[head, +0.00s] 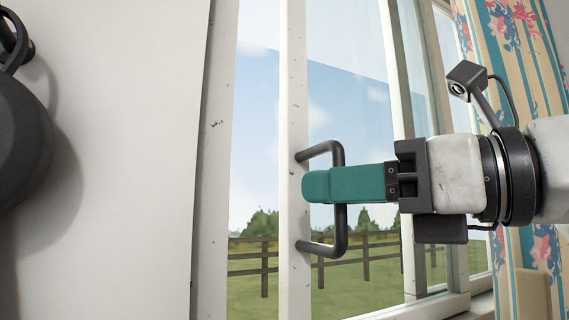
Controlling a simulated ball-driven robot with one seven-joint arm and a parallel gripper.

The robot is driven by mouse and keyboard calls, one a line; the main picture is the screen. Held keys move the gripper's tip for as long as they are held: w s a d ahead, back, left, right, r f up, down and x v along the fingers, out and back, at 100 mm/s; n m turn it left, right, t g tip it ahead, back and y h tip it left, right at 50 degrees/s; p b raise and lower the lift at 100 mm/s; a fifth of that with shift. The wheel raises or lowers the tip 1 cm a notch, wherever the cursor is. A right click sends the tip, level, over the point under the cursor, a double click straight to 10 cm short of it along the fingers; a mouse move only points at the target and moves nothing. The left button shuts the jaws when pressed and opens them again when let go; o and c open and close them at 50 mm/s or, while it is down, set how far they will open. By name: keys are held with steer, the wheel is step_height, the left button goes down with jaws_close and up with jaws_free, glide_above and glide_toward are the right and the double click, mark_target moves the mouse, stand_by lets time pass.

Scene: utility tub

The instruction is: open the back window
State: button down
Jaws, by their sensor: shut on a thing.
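The back window (294,90) has a white frame and clear glass. A dark U-shaped handle (338,223) is fixed to its upright white bar. My gripper (318,186) comes in from the right, and its green fingers cross the middle of the handle. The jaws are shut on the handle, and the near finger hides the part they hold. A narrow gap with a view outside shows between the handle's bar and the worn white frame post (214,150) at the left.
A white wall (125,160) fills the left, with a dark rounded object (22,145) at its edge. A floral striped curtain (515,45) hangs at the right, behind my arm. The window sill (480,305) runs along the lower right.

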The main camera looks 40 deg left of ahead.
steer(key=w+d+p, duration=0.3)
steer(key=w+d, duration=0.1)
steer(key=w, duration=0.6)
steer(key=shift+w+d, duration=0.2)
steer(key=shift+w, duration=0.05)
steer(key=c, duration=1.3)
jaws_free()
steer(key=shift+c, duration=0.2)
steer(key=w+d+b, duration=0.1)
steer(key=w+d, duration=0.1)
steer(key=d, duration=0.8)
steer(key=shift+d+b, duration=0.25)
steer(key=shift+b, duration=0.15)
